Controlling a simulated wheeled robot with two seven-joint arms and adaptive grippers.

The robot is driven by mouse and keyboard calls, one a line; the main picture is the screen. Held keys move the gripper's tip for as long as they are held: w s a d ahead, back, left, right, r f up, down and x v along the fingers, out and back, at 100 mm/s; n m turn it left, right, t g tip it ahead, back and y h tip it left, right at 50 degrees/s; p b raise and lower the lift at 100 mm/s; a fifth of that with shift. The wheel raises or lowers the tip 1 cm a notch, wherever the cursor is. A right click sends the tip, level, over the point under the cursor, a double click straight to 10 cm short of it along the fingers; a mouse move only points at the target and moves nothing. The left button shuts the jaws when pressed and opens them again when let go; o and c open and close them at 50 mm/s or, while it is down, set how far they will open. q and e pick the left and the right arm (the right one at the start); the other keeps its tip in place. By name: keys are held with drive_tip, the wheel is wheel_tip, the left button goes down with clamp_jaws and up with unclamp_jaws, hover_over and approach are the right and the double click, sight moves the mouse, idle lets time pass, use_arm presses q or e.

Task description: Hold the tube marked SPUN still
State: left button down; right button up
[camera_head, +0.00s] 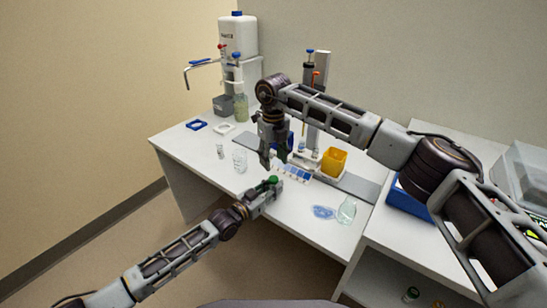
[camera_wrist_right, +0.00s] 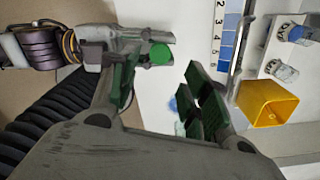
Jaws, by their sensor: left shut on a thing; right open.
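A tube with a green cap (camera_head: 273,179) is in my left gripper (camera_head: 268,187), above the white bench near its front edge. The green cap (camera_wrist_right: 160,54) also shows in the right wrist view, between the jaws of my left gripper (camera_wrist_right: 145,48). The tube's body is hidden below the cap, and I cannot read any SPUN mark. My right gripper (camera_head: 272,153) is open and empty, just above and behind the left one. In the right wrist view its fingers (camera_wrist_right: 163,92) are spread, with the green cap beyond them.
A yellow container (camera_head: 334,161) stands right of the grippers, beside a blue scale card (camera_head: 297,173). A glass beaker (camera_head: 240,159) is to the left. A clear flask (camera_head: 346,211) and blue film (camera_head: 324,212) lie right. A white carboy (camera_head: 238,35) stands at the back.

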sight(274, 178)
drive_tip(key=shift+f, duration=3.9)
clamp_jaws()
drive_tip(key=shift+r, duration=1.25)
drive_tip(key=shift+r, duration=1.9)
